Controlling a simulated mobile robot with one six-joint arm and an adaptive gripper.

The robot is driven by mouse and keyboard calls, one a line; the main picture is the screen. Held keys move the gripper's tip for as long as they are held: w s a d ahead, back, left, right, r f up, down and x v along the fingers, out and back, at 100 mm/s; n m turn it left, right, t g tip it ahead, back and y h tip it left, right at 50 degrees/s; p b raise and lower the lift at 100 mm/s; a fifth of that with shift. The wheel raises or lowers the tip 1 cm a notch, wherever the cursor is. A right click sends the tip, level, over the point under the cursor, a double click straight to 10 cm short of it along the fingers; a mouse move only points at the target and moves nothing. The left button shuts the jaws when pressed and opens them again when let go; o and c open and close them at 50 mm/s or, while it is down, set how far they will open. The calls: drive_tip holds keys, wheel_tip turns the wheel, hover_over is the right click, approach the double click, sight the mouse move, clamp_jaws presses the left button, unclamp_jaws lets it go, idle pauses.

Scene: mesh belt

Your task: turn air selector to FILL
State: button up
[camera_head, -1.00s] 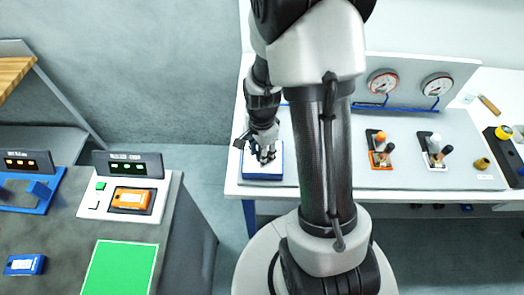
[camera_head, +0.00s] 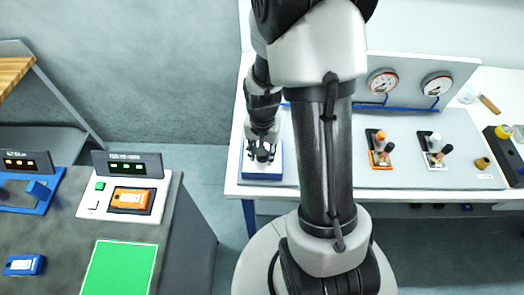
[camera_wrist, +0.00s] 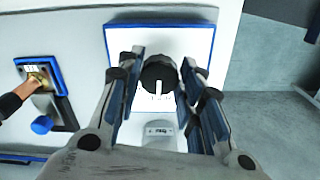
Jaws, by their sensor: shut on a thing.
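The air selector is a black round knob (camera_wrist: 158,72) with a white pointer mark, on a white plate with a blue edge (camera_wrist: 203,38). In the wrist view the white mark points down the picture, toward a small label too small to read. My gripper (camera_wrist: 159,80) has its fingers on both sides of the knob and is shut on it. In the head view my gripper (camera_head: 263,153) is over the white and blue selector plate (camera_head: 262,172) at the bench's left end, and hides much of the knob.
Two gauges (camera_head: 382,81) stand on the back panel. An orange-based valve (camera_head: 380,149) and a white-based valve (camera_head: 434,150) are further right on the bench. A dark counter (camera_head: 60,215) with an orange device (camera_head: 131,199) and green pad (camera_head: 122,268) stands at left.

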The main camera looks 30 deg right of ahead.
drive_tip(key=n, duration=0.5)
drive_tip(key=shift+d+n, duration=0.1)
drive_tip(key=shift+n, duration=2.3)
drive_tip(key=o, duration=1.1)
wheel_tip(320, 180, up, 12)
